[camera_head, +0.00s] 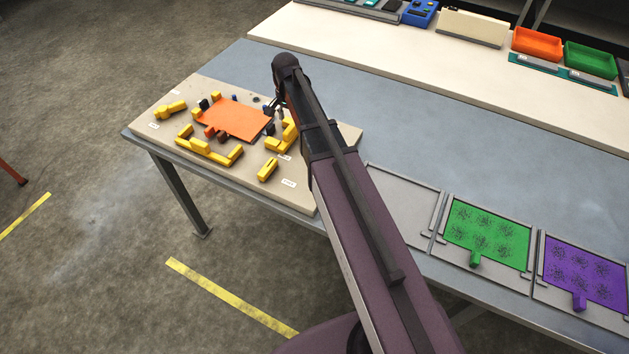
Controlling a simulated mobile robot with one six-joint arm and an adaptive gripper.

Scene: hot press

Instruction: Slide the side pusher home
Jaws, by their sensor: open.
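A beige fixture board (315,200) sits on the left end of the grey-blue table. An orange plate (235,117) with a short handle at its front lies in the middle of the board. Yellow blocks surround it: one at the left (170,110), corner pieces at the front (212,152) and right (285,137), and a separate one at the front right (267,170). Their small labels are unreadable, so I cannot tell which is the side pusher. My gripper (273,108) is open at the plate's right edge, partly hidden by my arm; contact cannot be told.
A grey tray (402,199), partly behind my arm, appears empty. Trays with a green plate (485,233) and a purple plate (585,272) stand to its right. A cream shelf (420,65) at the back holds orange (537,43) and green bins (590,60). The table middle is clear.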

